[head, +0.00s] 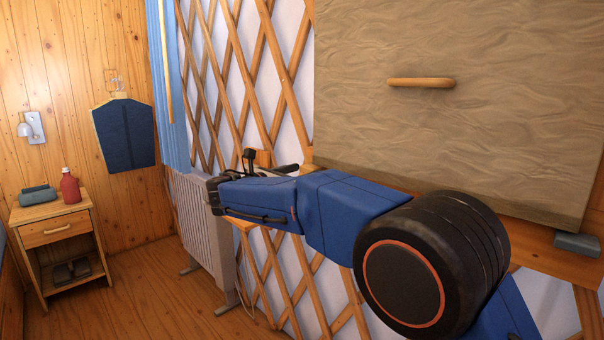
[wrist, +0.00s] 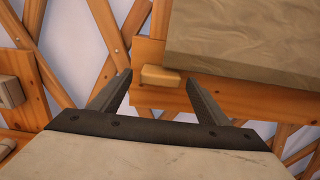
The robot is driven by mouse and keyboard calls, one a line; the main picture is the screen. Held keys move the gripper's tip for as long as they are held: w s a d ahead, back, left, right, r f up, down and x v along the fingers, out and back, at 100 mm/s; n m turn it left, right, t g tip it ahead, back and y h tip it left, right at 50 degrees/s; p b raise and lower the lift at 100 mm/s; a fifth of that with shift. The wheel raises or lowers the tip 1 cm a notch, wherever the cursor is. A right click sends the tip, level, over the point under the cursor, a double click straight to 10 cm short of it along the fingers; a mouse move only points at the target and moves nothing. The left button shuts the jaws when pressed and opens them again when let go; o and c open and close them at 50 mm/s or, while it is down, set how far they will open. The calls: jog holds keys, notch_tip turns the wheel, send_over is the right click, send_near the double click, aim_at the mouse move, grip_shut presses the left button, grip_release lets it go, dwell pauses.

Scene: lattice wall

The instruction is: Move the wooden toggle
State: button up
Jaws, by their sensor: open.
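A small wooden block, which I take as the toggle (wrist: 160,76), sits on a wooden board (wrist: 215,95) at the lower left corner of a felt-like panel. In the head view the toggle (head: 308,155) is a small piece beside that corner. My gripper (wrist: 158,80) is open and empty; in the wrist view the block appears between its two fingertips, with no visible contact. How far the fingertips are from it in depth is unclear. In the head view my gripper (head: 285,168) is partly hidden by my blue arm.
The beige panel (head: 500,120) carries a horizontal wooden bar (head: 421,83). Another wooden block (wrist: 10,92) is on a plate at left. Lattice slats (head: 275,45) cover the wall. A white radiator (head: 205,230) and a nightstand (head: 60,228) stand left. Floor between them is clear.

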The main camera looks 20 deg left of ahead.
jog(key=shift+c, duration=0.7)
jog(key=c, duration=0.9)
jog(key=shift+c, duration=0.2)
jog(key=shift+f+m, duration=0.1)
jog(key=shift+m, duration=0.3)
jog(key=shift+w+a+f+m, duration=0.15)
jog(key=shift+a+f+m, duration=0.2)
jog(key=shift+m, duration=2.4)
jog(key=shift+w+a+f+m, duration=0.15)
jog(key=shift+a+f+m, duration=0.2)
jog(key=shift+m, duration=2.45)
jog(key=shift+w+a+f+m, duration=0.15)
jog(key=shift+a+f+m, duration=0.2)
jog(key=shift+m, duration=2.4)
jog(key=shift+f, duration=0.1)
